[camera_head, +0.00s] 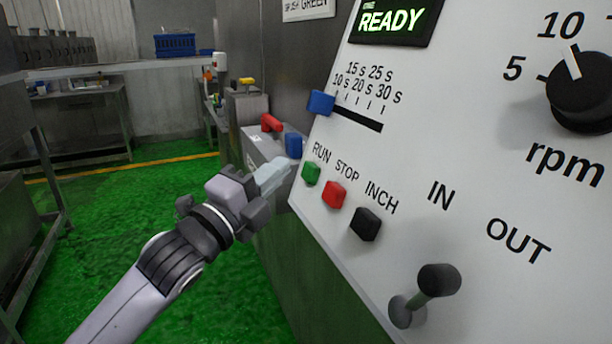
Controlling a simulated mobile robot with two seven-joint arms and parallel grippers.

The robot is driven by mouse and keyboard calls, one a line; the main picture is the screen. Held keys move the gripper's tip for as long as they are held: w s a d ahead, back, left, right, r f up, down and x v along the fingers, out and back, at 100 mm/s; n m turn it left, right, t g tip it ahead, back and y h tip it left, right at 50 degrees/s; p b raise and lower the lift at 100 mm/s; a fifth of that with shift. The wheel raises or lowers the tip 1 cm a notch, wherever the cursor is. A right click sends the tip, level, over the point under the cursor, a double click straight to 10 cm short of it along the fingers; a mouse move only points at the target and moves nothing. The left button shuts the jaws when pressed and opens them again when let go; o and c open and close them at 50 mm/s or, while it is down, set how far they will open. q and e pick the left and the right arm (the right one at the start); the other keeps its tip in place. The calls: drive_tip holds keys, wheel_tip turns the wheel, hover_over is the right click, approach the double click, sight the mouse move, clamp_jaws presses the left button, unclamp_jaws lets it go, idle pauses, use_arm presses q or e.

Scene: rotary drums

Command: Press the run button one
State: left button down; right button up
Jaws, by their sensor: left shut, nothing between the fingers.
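The green RUN button (312,173) is on the slanted white control panel (465,170), below the word RUN. The red STOP button (333,194) and the black INCH button (366,223) sit to its lower right. My left gripper (284,168) is shut and empty. Its fingertips are just left of the green button, near the panel's left edge. I cannot tell whether they touch the button. My right gripper is not in view.
The panel also has a READY display (391,20), a blue slider (321,102), a black rpm knob (582,90) and an IN/OUT lever (437,281). Green floor (120,230) is open at left.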

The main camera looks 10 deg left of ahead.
use_arm(q)
drive_tip(key=shift+w+d+f, duration=0.15)
drive_tip(key=shift+w+d, duration=0.1)
drive_tip(key=shift+d, duration=0.2)
idle(1.8)
drive_tip(key=shift+w+d+f, duration=0.15)
drive_tip(key=shift+w+d, duration=0.1)
drive_tip(key=shift+d, duration=0.1)
